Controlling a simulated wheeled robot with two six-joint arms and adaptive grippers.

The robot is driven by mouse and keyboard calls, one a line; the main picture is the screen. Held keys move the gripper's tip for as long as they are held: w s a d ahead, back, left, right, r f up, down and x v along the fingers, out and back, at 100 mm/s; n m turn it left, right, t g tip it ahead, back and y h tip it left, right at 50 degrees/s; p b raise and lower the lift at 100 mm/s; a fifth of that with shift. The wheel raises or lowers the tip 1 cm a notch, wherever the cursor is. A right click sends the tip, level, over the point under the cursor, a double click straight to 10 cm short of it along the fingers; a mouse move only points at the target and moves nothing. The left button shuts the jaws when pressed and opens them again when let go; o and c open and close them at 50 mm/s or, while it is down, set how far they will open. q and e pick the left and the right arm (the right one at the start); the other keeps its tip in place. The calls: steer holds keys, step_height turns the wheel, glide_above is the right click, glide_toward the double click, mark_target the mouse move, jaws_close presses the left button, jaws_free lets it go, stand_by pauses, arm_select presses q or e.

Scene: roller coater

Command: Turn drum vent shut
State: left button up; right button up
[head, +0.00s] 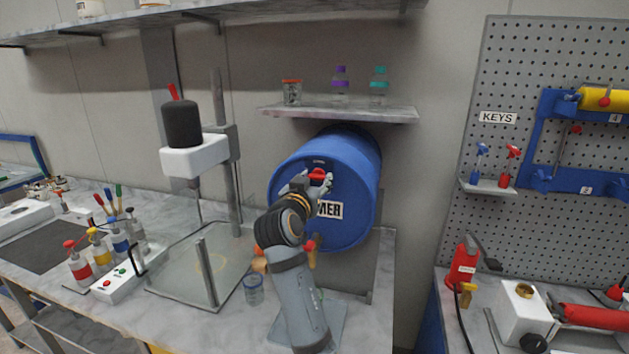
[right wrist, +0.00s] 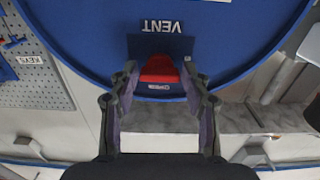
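The blue drum (head: 355,165) lies on its side on the bench, its round end facing me. Its red vent knob (head: 317,174) is high on that end, partly hidden by my right gripper (head: 312,180). In the right wrist view, the vent knob (right wrist: 158,70) sits under an upside-down VENT label (right wrist: 162,27). My right gripper (right wrist: 160,76) is open there, with one fingertip on each side of the knob and small gaps visible. Whether the fingertips reach past the knob's front is hard to tell. My left gripper is not in view.
A shelf (head: 340,112) with small bottles hangs just above the drum. A stirrer (head: 183,130) on a stand is to the left. A red tap (head: 310,247) sits low at the drum, near a glass jar (head: 254,290). A pegboard (head: 550,60) is on the right.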

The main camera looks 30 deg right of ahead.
steer(key=shift+o, duration=1)
steer(key=shift+d, duration=0.1)
steer(key=shift+r, duration=0.25)
step_height(320, 180, up, 10)
steer(key=shift+f, duration=0.25)
